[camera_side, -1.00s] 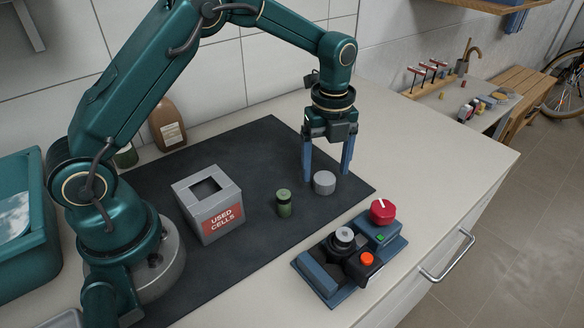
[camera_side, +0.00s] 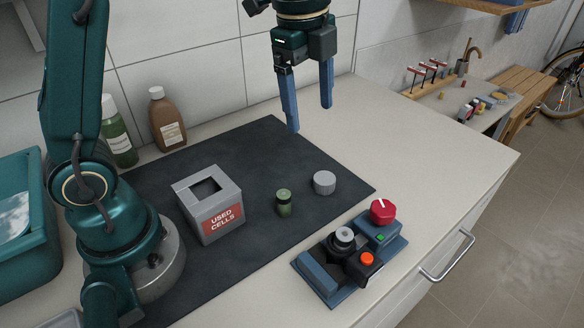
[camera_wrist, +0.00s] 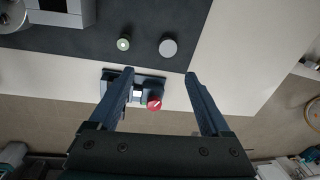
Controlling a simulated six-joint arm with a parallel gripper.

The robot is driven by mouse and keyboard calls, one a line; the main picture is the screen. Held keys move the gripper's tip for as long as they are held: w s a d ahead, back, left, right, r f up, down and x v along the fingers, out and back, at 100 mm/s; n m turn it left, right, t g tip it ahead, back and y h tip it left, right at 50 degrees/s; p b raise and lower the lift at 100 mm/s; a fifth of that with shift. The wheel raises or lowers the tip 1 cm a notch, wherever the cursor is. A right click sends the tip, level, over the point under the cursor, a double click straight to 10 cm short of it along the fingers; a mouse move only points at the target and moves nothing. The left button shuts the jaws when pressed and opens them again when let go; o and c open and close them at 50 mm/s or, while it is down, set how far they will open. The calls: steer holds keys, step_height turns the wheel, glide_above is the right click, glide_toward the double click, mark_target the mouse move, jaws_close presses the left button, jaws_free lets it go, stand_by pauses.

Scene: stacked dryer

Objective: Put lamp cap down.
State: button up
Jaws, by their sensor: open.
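The lamp cap, taken to be the grey ribbed cylinder (camera_side: 324,182), stands on the dark mat near its right corner. It also shows as a grey disc in the wrist view (camera_wrist: 168,47). My gripper (camera_side: 311,118) is open and empty, well above the mat and behind the cap. In the wrist view the open fingers (camera_wrist: 160,80) have nothing between them in their grip. A small green cell (camera_side: 284,203) stands upright on the mat, left of the cap and apart from it.
A grey "USED CELLS" box (camera_side: 211,205) stands on the mat (camera_side: 250,150). A blue fixture (camera_side: 318,277) with a red knob (camera_side: 383,212) and orange button is at the counter's front. Two bottles (camera_side: 167,120) stand by the wall. The counter's right side is clear.

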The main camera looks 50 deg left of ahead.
steer(key=s+f+n+t, duration=0.2)
steer(key=s+n+t, duration=0.2)
steer(key=s+n, duration=1)
steer(key=shift+s+a+n, duration=0.35)
steer(key=shift+s+n, duration=0.05)
steer(key=shift+n, duration=0.8)
